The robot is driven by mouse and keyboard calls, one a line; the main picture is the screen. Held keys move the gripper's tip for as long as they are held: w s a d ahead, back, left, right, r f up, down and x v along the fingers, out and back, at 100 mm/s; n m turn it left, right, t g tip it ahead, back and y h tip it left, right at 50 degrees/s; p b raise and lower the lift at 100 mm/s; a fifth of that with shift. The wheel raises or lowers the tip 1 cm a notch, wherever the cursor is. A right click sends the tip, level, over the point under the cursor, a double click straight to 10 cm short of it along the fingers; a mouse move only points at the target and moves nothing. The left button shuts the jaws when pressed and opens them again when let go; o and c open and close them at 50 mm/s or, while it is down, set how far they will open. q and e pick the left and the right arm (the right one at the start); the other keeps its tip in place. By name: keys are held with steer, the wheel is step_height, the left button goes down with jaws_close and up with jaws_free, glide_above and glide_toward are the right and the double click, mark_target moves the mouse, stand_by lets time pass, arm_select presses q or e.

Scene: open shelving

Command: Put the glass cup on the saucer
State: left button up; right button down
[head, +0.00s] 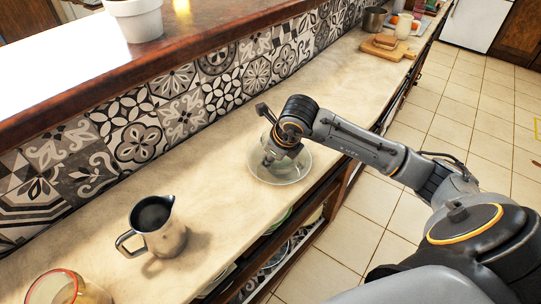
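A clear glass saucer (284,180) lies on the pale counter, near its front edge, in the middle of the head view. My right gripper (267,150) is directly above it, pointing down, with its fingers partly hidden by the wrist. A faint transparent shape, which looks like the glass cup (262,137), shows around the fingers over the saucer. I cannot tell whether the cup touches the saucer or whether the fingers are closed on it. My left gripper is not in view.
A metal pitcher (160,238) stands on the counter to the left. A red-rimmed glass container (62,290) is at the bottom left corner. A tiled wall (130,130) runs behind the counter. Cutting boards (386,47) and a metal pot (374,20) are farther back.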

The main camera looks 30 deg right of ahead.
steer(key=shift+f, duration=0.15)
steer(key=c, duration=1.3)
jaws_free()
steer(key=shift+r, duration=0.35)
steer(key=b+v, duration=0.1)
steer(key=v, duration=1)
steer(key=shift+s+r, duration=0.15)
steer(key=shift+r, duration=0.2)
